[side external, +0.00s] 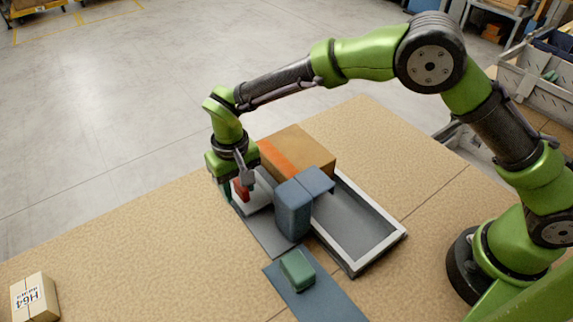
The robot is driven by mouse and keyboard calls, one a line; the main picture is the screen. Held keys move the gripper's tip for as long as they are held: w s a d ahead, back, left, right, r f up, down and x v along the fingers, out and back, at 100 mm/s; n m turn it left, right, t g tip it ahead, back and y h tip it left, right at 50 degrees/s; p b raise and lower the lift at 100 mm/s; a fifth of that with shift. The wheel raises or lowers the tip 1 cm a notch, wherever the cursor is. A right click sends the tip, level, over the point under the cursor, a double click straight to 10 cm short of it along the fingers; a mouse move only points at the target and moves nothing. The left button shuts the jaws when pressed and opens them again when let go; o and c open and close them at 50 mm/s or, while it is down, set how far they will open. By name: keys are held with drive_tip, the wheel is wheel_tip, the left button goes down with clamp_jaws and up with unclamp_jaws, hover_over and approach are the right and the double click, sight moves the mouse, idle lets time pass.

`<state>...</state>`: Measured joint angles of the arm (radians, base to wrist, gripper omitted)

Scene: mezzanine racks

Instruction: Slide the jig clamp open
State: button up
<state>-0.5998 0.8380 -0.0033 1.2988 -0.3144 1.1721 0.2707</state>
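My gripper (238,186) points down at the far left end of the fixture, over a light grey plate (262,194). A small red part (241,192), perhaps the clamp's handle, shows at the fingers. I cannot tell whether the fingers are closed on it or only beside it. A dark blue-grey block (292,212) with a flat arm (318,181) reaching right stands on the fixture. I cannot tell for certain which part is the jig clamp. The gripper hides part of the plate and red piece.
A brown box with an orange stripe (305,150) stands behind the fixture. A grey tray with a pale rim (385,243) lies to the right. A green block (297,268) rests on a blue mat (330,303) in front. A small labelled carton (34,300) is at the front left.

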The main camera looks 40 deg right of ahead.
drive_tip(key=shift+d, duration=0.1)
wheel_tip(320, 180, up, 17)
idle(0.5)
drive_tip(key=s+d+r+m+t+y, duration=0.1)
drive_tip(key=s+d+r+m+t, duration=0.1)
drive_tip(key=s+d, duration=0.8)
drive_tip(key=s+d+r+m+t+y, duration=0.1)
drive_tip(key=s+d+t, duration=0.4)
drive_tip(key=s+d, duration=0.5)
drive_tip(key=d+r+m, duration=0.1)
drive_tip(key=d, duration=0.5)
drive_tip(key=shift+d+r, duration=0.15)
drive_tip(key=shift+r, duration=0.1)
